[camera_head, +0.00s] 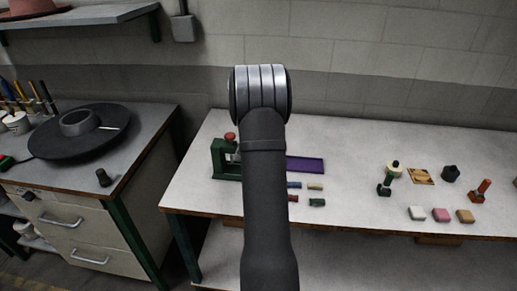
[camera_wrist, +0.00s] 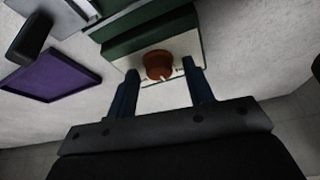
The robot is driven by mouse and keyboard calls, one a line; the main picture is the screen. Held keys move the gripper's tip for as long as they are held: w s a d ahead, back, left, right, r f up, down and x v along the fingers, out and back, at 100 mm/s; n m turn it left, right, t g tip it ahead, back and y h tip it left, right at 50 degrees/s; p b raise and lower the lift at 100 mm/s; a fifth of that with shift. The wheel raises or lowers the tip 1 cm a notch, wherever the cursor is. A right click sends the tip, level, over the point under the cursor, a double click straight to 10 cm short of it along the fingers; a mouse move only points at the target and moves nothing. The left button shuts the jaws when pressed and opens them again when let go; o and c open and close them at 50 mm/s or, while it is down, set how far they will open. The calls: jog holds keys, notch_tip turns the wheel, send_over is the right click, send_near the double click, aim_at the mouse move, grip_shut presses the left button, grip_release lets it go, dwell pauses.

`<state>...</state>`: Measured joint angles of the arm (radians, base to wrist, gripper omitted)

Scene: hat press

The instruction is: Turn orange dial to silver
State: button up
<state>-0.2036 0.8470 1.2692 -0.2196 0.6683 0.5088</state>
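The orange dial (camera_wrist: 158,65) shows in the wrist view, a round knob on the pale face of a green-framed press (camera_wrist: 130,40). A light mark shows at its lower edge; the small label beside it is too small to read. My gripper (camera_wrist: 160,75) is open, with its two dark blue fingers on either side of the dial, toward its near side. I cannot tell whether either finger touches it. In the head view the green press (camera_head: 220,160) stands on the white table behind my arm, which hides the dial and my gripper.
A purple tray (camera_head: 305,164) lies right of the press; it also shows in the wrist view (camera_wrist: 50,78). Small colored blocks (camera_head: 315,202) lie in front of it. Stamps and pastel blocks (camera_head: 441,214) stand at the right. A cabinet with a dark turntable (camera_head: 80,130) is at left.

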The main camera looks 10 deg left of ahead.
jog(key=v, duration=1.7)
jog(key=shift+r, duration=0.2)
jog(key=shift+s+a, duration=0.1)
jog(key=w+r+n+g, duration=0.1)
jog(key=w+n+g, duration=0.3)
jog(key=w+n, duration=0.25)
jog(key=shift+n, duration=0.25)
jog(key=f, duration=0.5)
jog(key=d+f, duration=0.1)
jog(key=f, duration=1.1)
jog(key=shift+w+d, duration=0.1)
jog(key=shift+d, duration=0.1)
jog(key=c, duration=1)
